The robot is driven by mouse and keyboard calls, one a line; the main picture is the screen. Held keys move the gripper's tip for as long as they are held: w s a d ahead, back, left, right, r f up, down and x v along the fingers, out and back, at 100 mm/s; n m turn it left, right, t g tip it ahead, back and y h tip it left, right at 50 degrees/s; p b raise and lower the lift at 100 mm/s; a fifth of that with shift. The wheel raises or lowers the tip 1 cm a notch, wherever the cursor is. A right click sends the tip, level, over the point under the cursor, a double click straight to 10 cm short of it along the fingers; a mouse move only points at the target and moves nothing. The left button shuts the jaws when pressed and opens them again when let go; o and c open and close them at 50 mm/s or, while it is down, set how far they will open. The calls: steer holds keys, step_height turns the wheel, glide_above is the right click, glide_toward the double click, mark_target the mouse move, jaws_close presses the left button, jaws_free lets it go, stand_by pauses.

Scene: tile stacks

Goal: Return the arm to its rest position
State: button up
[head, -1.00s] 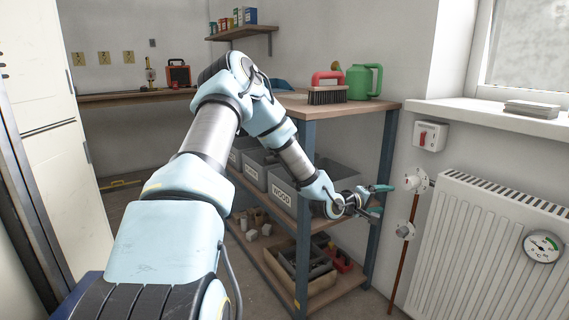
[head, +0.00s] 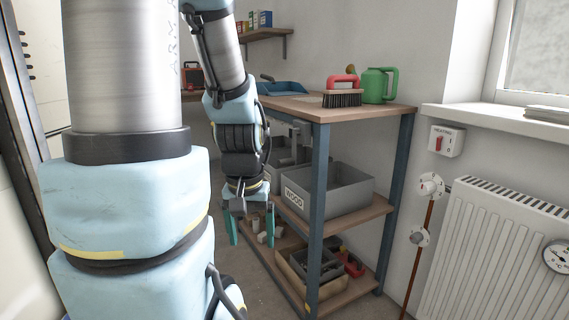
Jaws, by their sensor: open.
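My gripper (head: 251,226) hangs with its fingers pointing down, left of the shelf unit's front post in the head view. Its two teal fingers are apart with nothing between them. My pale blue and grey arm fills the left of the view and hides much of the room behind it.
A shelf unit with a wooden top (head: 345,111) stands in the middle. On it are a red-handled brush (head: 342,97) and a green watering can (head: 377,86). A grey box marked WOOD (head: 335,190) sits on its middle shelf. A radiator (head: 495,255) and a red switch (head: 440,143) are at the right.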

step_height(320, 180, up, 25)
steer(key=p, duration=2.4)
steer(key=shift+w+r+p, duration=0.15)
steer(key=shift+w+p, duration=0.05)
steer(key=shift+p, duration=0.15)
